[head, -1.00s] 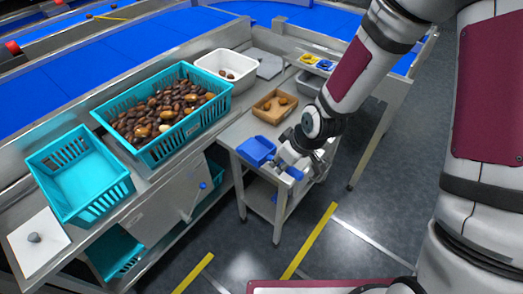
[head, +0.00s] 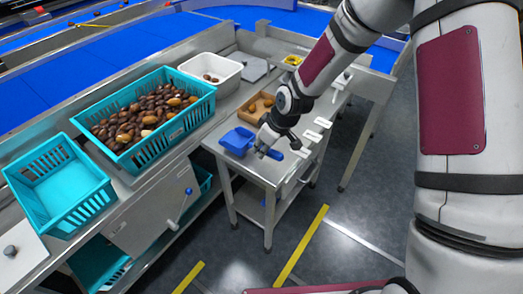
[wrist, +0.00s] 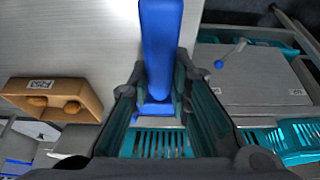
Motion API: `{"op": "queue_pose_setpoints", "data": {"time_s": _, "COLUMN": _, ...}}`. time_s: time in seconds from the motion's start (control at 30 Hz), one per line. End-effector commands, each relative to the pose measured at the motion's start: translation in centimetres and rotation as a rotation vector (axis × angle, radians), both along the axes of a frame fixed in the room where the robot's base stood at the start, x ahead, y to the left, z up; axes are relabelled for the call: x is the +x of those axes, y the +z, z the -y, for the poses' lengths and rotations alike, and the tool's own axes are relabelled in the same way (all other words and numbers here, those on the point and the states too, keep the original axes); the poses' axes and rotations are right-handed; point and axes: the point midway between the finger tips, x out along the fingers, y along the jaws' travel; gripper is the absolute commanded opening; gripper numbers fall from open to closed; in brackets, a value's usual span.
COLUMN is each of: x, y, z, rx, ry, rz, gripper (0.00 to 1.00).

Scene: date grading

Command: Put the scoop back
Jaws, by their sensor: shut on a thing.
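The blue scoop (head: 238,140) is over the left part of the small steel table (head: 262,172), its pan toward the left and its handle toward the right. I cannot tell whether it touches the tabletop. My gripper (head: 268,150) is at the handle. In the wrist view the blue handle (wrist: 161,40) runs between the fingers of my gripper (wrist: 160,82), which are shut on it. The fingers hide part of the scoop in both views.
A wooden box (head: 247,112) with dates stands behind the scoop. White labels (head: 323,122) lie along the table's right side. A teal crate of dates (head: 150,148), an empty teal crate (head: 90,200) and a white tub (head: 226,85) stand on the left bench. Floor is clear in front.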

Motion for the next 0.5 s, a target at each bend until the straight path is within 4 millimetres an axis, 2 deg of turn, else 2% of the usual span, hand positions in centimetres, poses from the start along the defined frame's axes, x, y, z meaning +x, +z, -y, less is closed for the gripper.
{"op": "queue_pose_setpoints", "data": {"time_s": 0.27, "x": 2.0, "y": -0.2, "z": -0.1, "rx": 0.001, "ry": -0.001, "rz": 0.002, "gripper": 0.00}}
{"op": "queue_pose_setpoints", "data": {"time_s": 0.5, "x": 1.7, "y": -3.5, "z": -0.2, "rx": 0.001, "ry": 0.000, "rz": -0.002, "gripper": 0.00}}
